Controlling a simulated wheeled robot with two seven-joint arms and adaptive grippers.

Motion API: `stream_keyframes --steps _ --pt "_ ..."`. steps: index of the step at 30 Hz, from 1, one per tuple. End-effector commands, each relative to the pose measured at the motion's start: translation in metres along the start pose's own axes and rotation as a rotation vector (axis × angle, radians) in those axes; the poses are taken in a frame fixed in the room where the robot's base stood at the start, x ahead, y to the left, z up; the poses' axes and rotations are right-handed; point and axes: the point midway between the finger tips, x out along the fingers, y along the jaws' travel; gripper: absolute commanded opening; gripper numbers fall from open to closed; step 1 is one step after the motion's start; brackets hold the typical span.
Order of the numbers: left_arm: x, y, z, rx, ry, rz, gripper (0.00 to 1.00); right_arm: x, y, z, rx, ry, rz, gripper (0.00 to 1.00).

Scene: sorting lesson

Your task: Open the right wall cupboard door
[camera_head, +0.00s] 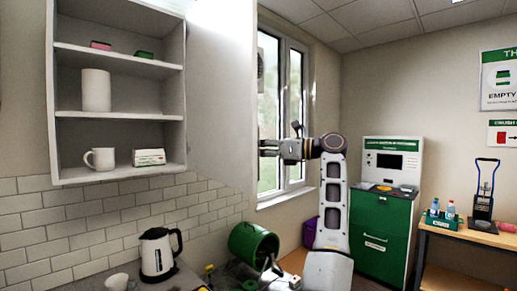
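The wall cupboard (50,100) hangs at the upper left with its shelves in view. Its right door (222,85) is a pale panel swung out to the right, standing well open. My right gripper (266,147) points left beside the door's outer edge. Its fingers look apart and empty; whether they touch the door I cannot tell. A dark gripper-like part, seemingly my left gripper (272,264), shows low by the green bin; its finger state is unclear.
The cupboard holds a white canister (96,90), a mug (101,158) and small boxes. Below are a kettle (160,254), a cup (118,282) and the green bin (252,243). A window (282,110) lies behind my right arm. A green-fronted machine (384,225) stands right.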

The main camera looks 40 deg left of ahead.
Motion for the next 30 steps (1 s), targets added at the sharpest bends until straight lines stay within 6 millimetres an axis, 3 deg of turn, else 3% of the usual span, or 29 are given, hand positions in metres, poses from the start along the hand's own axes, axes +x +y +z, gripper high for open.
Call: stream_keyframes --steps 14,15,20,30 --pt "-0.0001 -0.0008 -0.0015 0.002 0.002 -0.001 0.00 -0.0002 -0.0078 0.0028 0.003 -0.003 -0.008 0.82" --pt "0.0000 -0.0007 -0.0015 0.002 0.003 -0.001 0.12 -0.0002 -0.0078 0.0029 0.003 -0.004 -0.008 0.82" --pt "0.0002 -0.0006 -0.0012 0.002 0.002 -0.001 0.32 -0.0002 -0.0073 0.0030 0.003 -0.004 -0.008 0.82" --pt "-0.0001 -0.0006 -0.0007 0.001 0.001 -0.001 0.32 -0.0001 0.0012 0.0024 -0.001 -0.003 0.001 0.82"
